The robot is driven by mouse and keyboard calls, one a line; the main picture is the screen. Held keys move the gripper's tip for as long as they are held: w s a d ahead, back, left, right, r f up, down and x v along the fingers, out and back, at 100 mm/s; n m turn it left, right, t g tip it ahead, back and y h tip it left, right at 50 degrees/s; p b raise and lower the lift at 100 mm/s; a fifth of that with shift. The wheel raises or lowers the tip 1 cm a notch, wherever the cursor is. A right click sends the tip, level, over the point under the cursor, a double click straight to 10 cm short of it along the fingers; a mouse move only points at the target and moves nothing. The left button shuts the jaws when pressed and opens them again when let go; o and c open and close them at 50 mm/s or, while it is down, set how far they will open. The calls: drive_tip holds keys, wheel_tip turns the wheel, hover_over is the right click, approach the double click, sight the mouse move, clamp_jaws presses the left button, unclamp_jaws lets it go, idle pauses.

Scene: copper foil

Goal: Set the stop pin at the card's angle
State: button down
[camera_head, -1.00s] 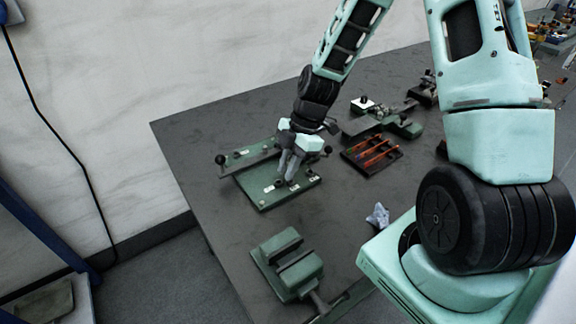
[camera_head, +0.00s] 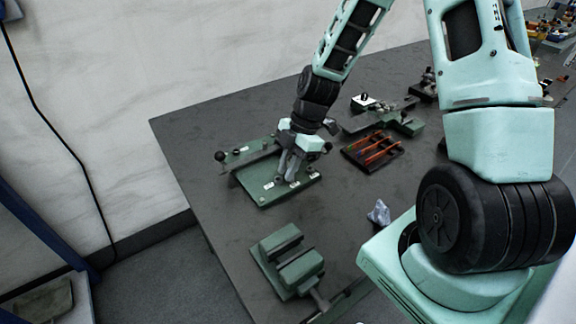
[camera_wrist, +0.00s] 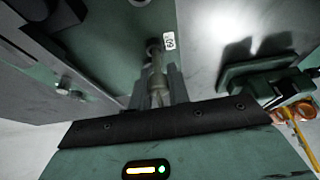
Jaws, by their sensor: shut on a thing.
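My gripper (camera_wrist: 158,88) is shut on a slim, pale brass-coloured stop pin (camera_wrist: 158,62), which stands between the fingers in the wrist view. The pin's far end is close to a dark round hole (camera_wrist: 152,45) in the green plate; I cannot tell whether it is in it. A small white label with digits, seen turned, perhaps 60 (camera_wrist: 169,41), lies beside the hole. In the head view my gripper (camera_head: 285,177) is low over the green plate (camera_head: 268,197), which carries a dark bar with a black ball knob (camera_head: 220,156). The card is not clearly identifiable.
A green vise (camera_head: 288,262) stands at the table's front. A dark tray (camera_head: 372,152) with orange-handled tools lies right of the plate. Behind it is a green fixture (camera_head: 400,125) with a white piece (camera_head: 363,102). A crumpled grey-blue cloth (camera_head: 378,213) lies nearer me.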

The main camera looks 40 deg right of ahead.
drive_tip(key=shift+f+b, duration=0.45)
drive_tip(key=shift+f, duration=0.2)
idle(0.4)
drive_tip(key=c, duration=1.6)
unclamp_jaws()
drive_tip(key=shift+c, duration=0.2)
drive_tip(key=shift+r, duration=0.1)
drive_tip(key=shift+r+p, duration=1.35)
drive_tip(key=shift+r, duration=0.1)
drive_tip(key=o, duration=0.5)
drive_tip(key=shift+o, duration=0.2)
